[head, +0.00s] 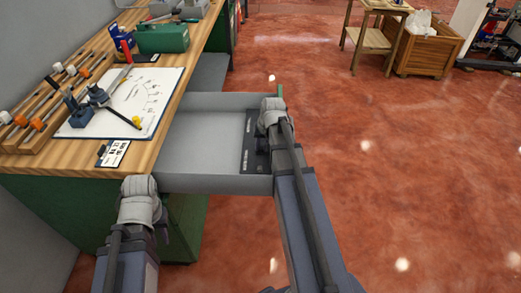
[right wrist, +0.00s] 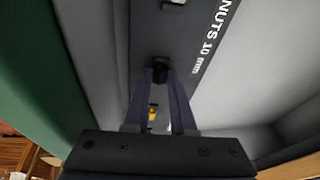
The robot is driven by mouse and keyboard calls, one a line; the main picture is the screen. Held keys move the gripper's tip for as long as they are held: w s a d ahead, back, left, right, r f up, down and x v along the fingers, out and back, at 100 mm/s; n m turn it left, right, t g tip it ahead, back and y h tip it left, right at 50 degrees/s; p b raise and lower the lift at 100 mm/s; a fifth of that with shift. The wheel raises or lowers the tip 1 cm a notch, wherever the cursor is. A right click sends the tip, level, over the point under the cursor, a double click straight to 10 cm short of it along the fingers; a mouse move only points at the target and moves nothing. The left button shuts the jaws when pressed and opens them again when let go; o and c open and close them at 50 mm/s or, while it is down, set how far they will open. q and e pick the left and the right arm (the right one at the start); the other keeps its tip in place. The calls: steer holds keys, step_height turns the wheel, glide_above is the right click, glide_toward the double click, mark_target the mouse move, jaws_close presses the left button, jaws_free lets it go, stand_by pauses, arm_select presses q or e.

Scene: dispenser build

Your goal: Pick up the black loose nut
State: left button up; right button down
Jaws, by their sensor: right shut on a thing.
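My right gripper (right wrist: 160,72) is shut on a small black nut (right wrist: 159,75), held between its fingertips over a dark strip lettered "NUTS 10 mm" (right wrist: 203,55). In the head view my right arm reaches over the right side of the open grey drawer (head: 203,137), where the dark strip (head: 248,140) lies. The nut is hidden there by my arm. Another small dark piece (right wrist: 173,3) shows at the top edge of the right wrist view; I cannot tell what it is. My left gripper (head: 160,236) is low in front of the drawer, and its fingers cannot be made out.
The drawer walls stand close around my right gripper. The wooden bench top (head: 180,90) to the left holds a white sheet (head: 125,100), a rack of tools (head: 45,105) and a green box (head: 163,38). The red floor (head: 400,170) on the right is clear. A wooden crate (head: 428,52) stands far back.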

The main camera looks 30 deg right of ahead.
stand_by(0.5)
step_height(320, 180, up, 10)
steer(key=p, duration=1)
